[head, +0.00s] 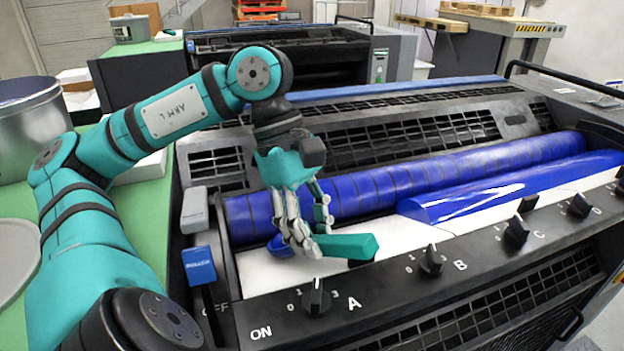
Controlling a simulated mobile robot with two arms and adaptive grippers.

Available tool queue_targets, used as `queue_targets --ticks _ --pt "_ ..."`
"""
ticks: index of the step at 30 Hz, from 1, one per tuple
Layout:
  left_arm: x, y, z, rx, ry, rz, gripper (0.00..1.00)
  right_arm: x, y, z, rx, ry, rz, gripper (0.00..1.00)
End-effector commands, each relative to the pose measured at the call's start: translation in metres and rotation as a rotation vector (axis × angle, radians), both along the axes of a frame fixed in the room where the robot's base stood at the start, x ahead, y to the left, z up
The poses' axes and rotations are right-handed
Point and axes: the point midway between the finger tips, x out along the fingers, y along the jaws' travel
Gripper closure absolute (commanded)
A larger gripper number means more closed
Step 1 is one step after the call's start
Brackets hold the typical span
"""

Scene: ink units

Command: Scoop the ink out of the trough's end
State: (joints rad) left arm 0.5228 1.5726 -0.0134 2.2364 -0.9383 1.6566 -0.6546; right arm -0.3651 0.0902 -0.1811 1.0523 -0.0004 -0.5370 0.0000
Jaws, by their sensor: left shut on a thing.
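My left gripper (306,232) is shut on a tool with a teal handle (347,246), low over the left end of the trough. The handle points right; the tool's working end is mostly hidden behind the fingers. A small blue patch (280,244) shows just left of the fingers; I cannot tell whether it is ink on the tool or in the trough. The trough's white floor (275,272) is bare around the gripper. A large mass of glossy blue ink (500,190) lies in the right part of the trough. My right gripper is not in view.
A blue-inked roller (400,188) runs behind the trough. A front panel with black knobs (431,262) borders it. A grey block (194,210) and a blue block (199,265) stand at its left end. A metal tin (30,125) stands on the green surface at left.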

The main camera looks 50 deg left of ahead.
Motion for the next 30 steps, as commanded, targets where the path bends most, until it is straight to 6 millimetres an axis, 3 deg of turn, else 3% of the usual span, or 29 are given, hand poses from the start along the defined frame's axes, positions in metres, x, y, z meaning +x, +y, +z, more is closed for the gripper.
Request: queue_targets --ticks 1,16,28,30 --pt "-0.0026 -0.0005 -0.0093 0.005 0.015 -0.009 1.0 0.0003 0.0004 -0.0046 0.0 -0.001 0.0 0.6" --pt "-0.003 -0.0014 -0.0134 0.002 0.017 -0.013 1.0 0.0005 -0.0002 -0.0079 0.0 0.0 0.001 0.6" --pt "-0.0029 -0.0018 -0.011 0.001 0.016 -0.012 1.0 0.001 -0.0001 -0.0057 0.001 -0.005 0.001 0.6" --pt "-0.0029 -0.0019 -0.0081 0.0 0.015 -0.012 1.0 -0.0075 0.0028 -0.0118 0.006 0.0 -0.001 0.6"
